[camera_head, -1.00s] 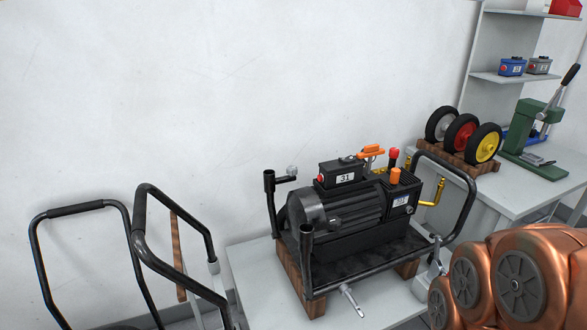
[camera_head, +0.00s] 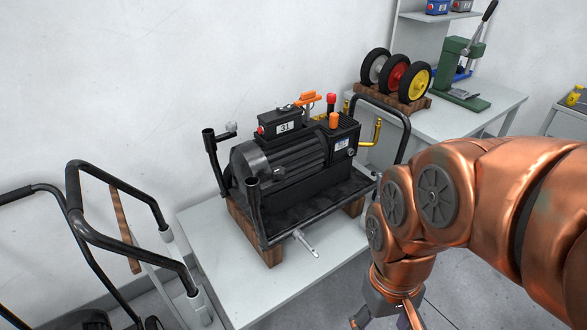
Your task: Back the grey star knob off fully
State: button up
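A small grey knob (camera_head: 231,127) sits at the top of the left upright tube of the black machine's frame (camera_head: 209,150). It looks like the grey star knob, but its lobes are too small to make out. A grey fitting also shows low at the frame's right end (camera_head: 377,176), partly behind my arm. My gripper (camera_head: 385,322) points down at the bottom edge, right of the bench and well apart from the knob. Its fingers are cut off by the picture edge, so its opening is unclear.
The machine rests on wooden blocks (camera_head: 268,250) on a grey bench (camera_head: 205,222). A grey pin (camera_head: 306,243) sticks out in front. Black tubular handles (camera_head: 110,228) stand at left. Wheels (camera_head: 396,77) and a green press (camera_head: 455,70) are on the rear bench.

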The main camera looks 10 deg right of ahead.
aim_at(231, 127)
jog(key=z, duration=0.5)
jog(key=i, duration=1.75)
jog(key=u, duration=2.55)
